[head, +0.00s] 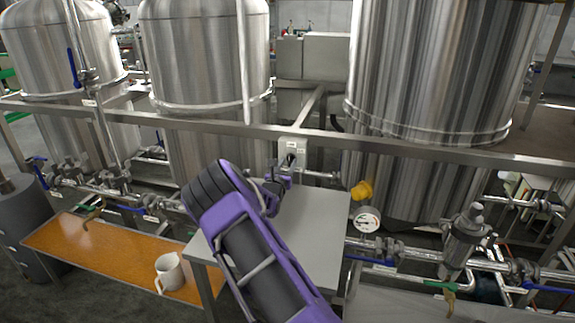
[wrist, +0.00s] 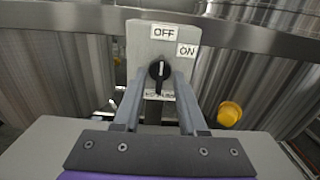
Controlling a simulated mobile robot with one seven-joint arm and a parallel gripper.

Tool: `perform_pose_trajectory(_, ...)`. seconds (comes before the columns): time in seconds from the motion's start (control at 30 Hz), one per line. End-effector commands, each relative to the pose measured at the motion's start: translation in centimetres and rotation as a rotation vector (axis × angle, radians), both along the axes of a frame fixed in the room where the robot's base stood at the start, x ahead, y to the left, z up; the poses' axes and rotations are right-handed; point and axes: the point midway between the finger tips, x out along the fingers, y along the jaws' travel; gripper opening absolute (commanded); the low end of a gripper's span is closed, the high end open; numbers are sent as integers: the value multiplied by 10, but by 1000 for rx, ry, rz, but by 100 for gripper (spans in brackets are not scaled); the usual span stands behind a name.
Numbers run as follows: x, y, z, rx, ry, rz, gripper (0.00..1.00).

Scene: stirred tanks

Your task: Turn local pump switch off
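The local pump switch is a black rotary knob (wrist: 159,70) on a light grey box (wrist: 146,46) in the wrist view. An OFF label (wrist: 164,31) is above the knob and an ON label (wrist: 187,50) is to its upper right. The knob's long grip looks close to vertical. My gripper (wrist: 159,80) is open, with one finger on each side of the knob; I cannot tell whether they touch it. In the head view the switch box (head: 293,147) is on the frame rail, with my gripper (head: 281,178) just below and in front; the knob is small there.
A grey metal table (head: 315,215) lies under my arm. A yellow knob (head: 362,190) and a gauge (head: 367,219) are to the right. Steel tanks (head: 205,60) stand behind the rail (head: 400,150).

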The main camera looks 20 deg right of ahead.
Motion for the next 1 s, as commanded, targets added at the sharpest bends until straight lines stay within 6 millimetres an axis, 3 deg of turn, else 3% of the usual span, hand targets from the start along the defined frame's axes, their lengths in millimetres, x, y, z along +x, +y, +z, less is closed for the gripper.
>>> perform_pose_trajectory(0.23,-3,3,1,1,-1,0,41)
perform_pose_trajectory(0.37,-16,11,1,2,0,0,41)
perform_pose_trajectory(1.0,-129,88,0,1,0,2,41)
